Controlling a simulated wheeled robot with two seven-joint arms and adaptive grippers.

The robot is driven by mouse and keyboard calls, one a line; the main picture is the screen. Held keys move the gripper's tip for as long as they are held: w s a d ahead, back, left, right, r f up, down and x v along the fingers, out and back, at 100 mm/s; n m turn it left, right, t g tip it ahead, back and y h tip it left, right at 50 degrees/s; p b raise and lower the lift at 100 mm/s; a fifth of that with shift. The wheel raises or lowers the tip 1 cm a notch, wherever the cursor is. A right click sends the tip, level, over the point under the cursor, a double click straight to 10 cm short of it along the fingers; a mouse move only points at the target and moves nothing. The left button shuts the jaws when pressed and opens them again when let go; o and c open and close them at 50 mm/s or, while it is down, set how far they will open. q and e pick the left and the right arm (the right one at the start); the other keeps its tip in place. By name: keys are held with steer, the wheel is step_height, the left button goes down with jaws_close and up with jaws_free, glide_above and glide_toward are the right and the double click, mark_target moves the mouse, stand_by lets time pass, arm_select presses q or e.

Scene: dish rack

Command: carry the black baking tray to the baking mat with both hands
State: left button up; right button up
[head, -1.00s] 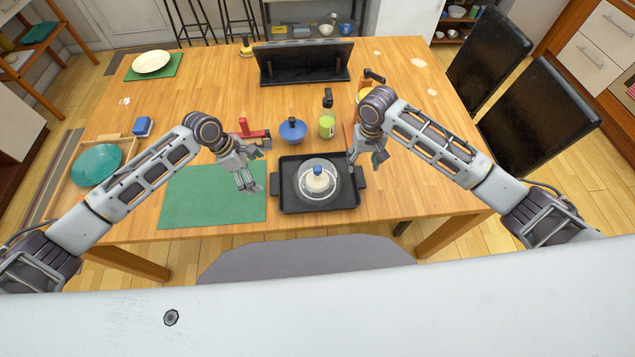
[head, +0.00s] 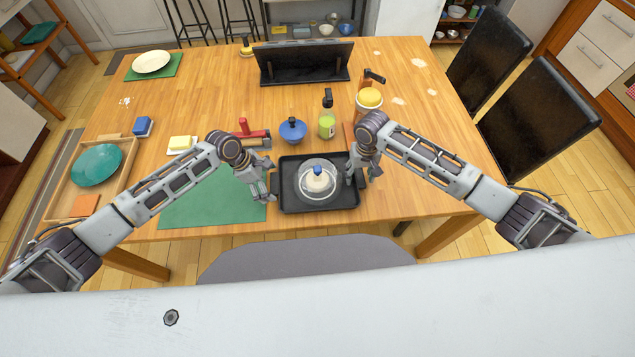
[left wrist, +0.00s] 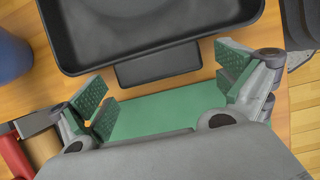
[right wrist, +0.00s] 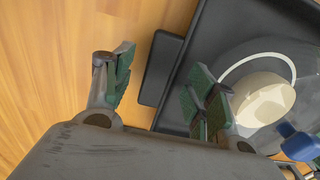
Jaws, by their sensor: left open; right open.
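The black baking tray (head: 286,199) lies flat near the table's front edge. A glass dish with a cream, blue-topped item (head: 318,178) stands on it. The green baking mat (head: 203,203) lies flat just left of the tray. My left gripper (head: 268,190) is open at the tray's left end; in the left wrist view the tray handle (left wrist: 158,64) lies just ahead of its spread fingers. My right gripper (head: 361,178) is open at the right end; in the right wrist view its fingers sit on either side of the other handle (right wrist: 160,68).
A blue bowl (head: 293,131), green bottle (head: 327,125) and red-handled item (head: 246,129) stand behind the tray. A butter dish (head: 182,145) is behind the mat. A wooden tray with a teal plate (head: 97,165) is at left. The mat's visible top is bare.

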steer(key=shift+c, duration=0.2)
arm_select(q)
steer(key=c, duration=1.2)
arm_select(e)
steer(key=c, duration=1.2)
arm_select(q)
steer(key=c, duration=0.3)
arm_select(e)
jaws_close()
arm_select(q)
steer(key=shift+r, duration=0.25)
arm_select(e)
steer(key=shift+r, duration=0.2)
